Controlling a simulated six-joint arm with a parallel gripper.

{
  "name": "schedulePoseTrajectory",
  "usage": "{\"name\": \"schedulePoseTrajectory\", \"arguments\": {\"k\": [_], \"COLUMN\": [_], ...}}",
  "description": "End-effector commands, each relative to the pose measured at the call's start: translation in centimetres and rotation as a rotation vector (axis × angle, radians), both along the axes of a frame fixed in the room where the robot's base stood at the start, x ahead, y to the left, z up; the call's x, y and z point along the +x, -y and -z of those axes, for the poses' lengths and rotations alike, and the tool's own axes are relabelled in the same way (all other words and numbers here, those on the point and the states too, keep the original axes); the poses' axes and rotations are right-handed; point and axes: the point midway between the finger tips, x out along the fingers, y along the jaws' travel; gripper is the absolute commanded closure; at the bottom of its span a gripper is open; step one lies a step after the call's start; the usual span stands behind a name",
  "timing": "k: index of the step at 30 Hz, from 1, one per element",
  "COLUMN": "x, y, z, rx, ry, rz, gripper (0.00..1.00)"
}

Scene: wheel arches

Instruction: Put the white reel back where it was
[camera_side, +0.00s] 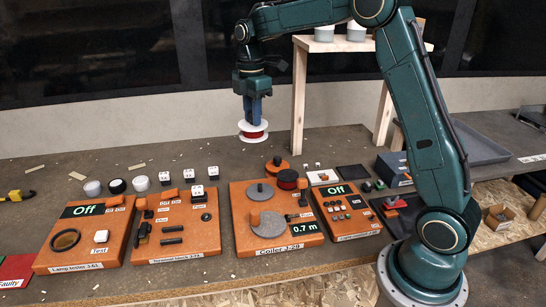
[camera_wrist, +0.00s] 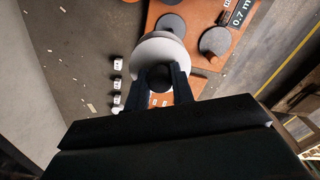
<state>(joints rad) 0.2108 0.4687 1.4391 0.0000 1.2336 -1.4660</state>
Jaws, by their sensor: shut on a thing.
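The white reel (camera_side: 253,138), with red wire wound on it, hangs in the air behind the orange coiler box (camera_side: 238,236). My gripper (camera_side: 254,120) points down and is shut on the top of the reel. In the wrist view the white reel (camera_wrist: 158,46) shows as a pale disc beyond the fingers (camera_wrist: 160,82). The reel touches neither the table nor the coiler. The coiler has two grey discs (camera_side: 268,224) and a display reading 0.7 m. A dark reel with red (camera_side: 287,179) and an orange piece (camera_side: 277,169) are at its back edge.
Left of the coiler stand the terminal block unit (camera_side: 178,247) and the lamp tester (camera_side: 83,256). Several small white blocks (camera_side: 189,173) and round pieces (camera_side: 92,188) lie behind them. A wooden shelf (camera_side: 299,95) rises behind right. The table below the reel looks clear.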

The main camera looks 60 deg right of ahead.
Motion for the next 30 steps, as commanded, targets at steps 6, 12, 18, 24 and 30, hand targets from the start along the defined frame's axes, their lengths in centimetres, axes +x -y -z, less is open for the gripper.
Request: {"name": "schedulePoseTrajectory", "arguments": {"k": [6, 12, 18, 24, 30], "x": [2.9, 5.4, 7.0, 7.8, 8.0], "y": [1.7, 3.2, 4.5, 5.1, 5.2], "z": [4.0, 8.1, 11.6, 13.5, 13.9], "rx": [0.001, 0.001, 0.001, 0.000, 0.000], "ry": [-0.004, -0.004, -0.003, 0.000, 0.001], "rz": [0.001, 0.001, 0.000, 0.000, -0.001], "gripper": [1.00, 1.00, 1.00, 1.00, 1.00]}}
